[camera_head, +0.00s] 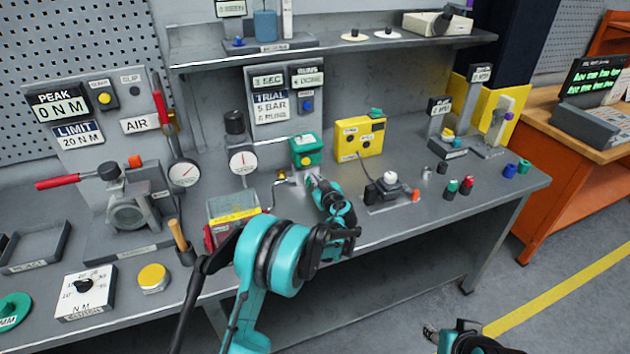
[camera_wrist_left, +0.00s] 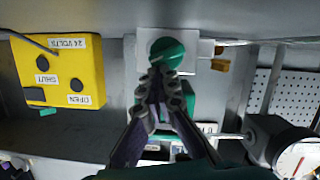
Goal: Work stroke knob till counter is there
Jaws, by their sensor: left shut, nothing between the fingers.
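A green actuator box (camera_head: 306,150) stands on the bench beside the yellow box. In the left wrist view a round green knob (camera_wrist_left: 167,52) sits against a white plate; I cannot tell whether it is the stroke knob. My left gripper (camera_head: 314,180) is shut and empty just in front of the green box. Its fingertips (camera_wrist_left: 156,76) are at the knob's near edge in the wrist view; contact is unclear. A display labelled RUNS (camera_head: 307,75) stands on the panel behind; its value is too small to read surely. Part of my right arm shows at the bottom edge; its fingers are unclear.
The yellow box (camera_head: 360,138) has buttons labelled OPEN and SHUT in the wrist view. A gauge (camera_head: 243,160) stands left of the green box. A small block with a white knob (camera_head: 390,177) and several coloured caps are to the right.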

